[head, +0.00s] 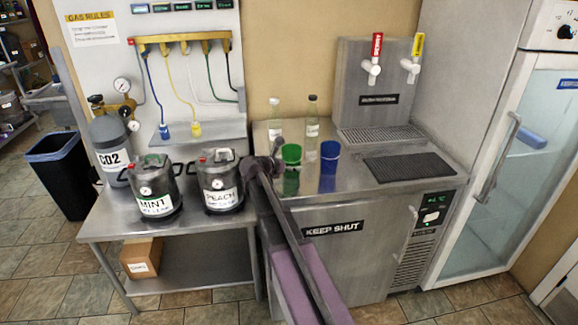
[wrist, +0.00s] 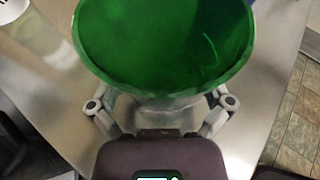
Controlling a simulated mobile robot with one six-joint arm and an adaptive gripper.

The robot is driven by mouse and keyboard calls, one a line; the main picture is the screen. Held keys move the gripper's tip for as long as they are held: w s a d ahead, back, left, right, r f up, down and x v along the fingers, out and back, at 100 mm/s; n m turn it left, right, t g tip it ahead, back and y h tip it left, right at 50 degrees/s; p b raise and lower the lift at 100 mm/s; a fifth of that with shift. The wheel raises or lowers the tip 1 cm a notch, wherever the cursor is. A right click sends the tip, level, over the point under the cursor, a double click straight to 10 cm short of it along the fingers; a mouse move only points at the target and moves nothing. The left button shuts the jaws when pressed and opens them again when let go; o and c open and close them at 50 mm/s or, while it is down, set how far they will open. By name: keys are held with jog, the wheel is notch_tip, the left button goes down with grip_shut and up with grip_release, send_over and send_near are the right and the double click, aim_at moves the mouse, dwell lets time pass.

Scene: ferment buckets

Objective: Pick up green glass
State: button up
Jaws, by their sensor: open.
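The green glass (head: 291,155) stands on the steel counter (head: 350,178), left of a blue glass (head: 329,157), in the head view. In the wrist view the green glass (wrist: 165,45) fills the upper middle, its round rim and inside facing the camera. My gripper (wrist: 160,105) is open, with its finger linkages to the left and right of the glass's lower part. The fingertips are hidden behind the glass, so contact cannot be told. In the head view my gripper (head: 272,162) is at the left side of the green glass.
Two clear bottles (head: 312,118) (head: 275,121) stand behind the glasses. A tap tower (head: 378,90) stands at the back right, with a dark drip mat (head: 401,167) in front. Kegs labelled MINT (head: 154,190) and PEACH (head: 219,182) stand on the left table. The counter's front right is clear.

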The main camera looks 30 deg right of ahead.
jog(key=c, duration=1)
jog(key=shift+o, duration=0.2)
jog(key=shift+r, duration=0.15)
notch_tip(320, 180, up, 3)
jog(key=p, duration=0.3)
jog(key=shift+f, duration=0.2)
jog(key=s+a+r+p, duration=0.1)
jog(key=s+a, duration=0.1)
jog(key=s, duration=0.5)
jog(key=s+a+r+p, duration=0.1)
jog(key=s+a, duration=0.1)
jog(key=s, duration=0.6)
jog(key=shift+s+a, duration=0.2)
jog(key=shift+r, duration=0.1)
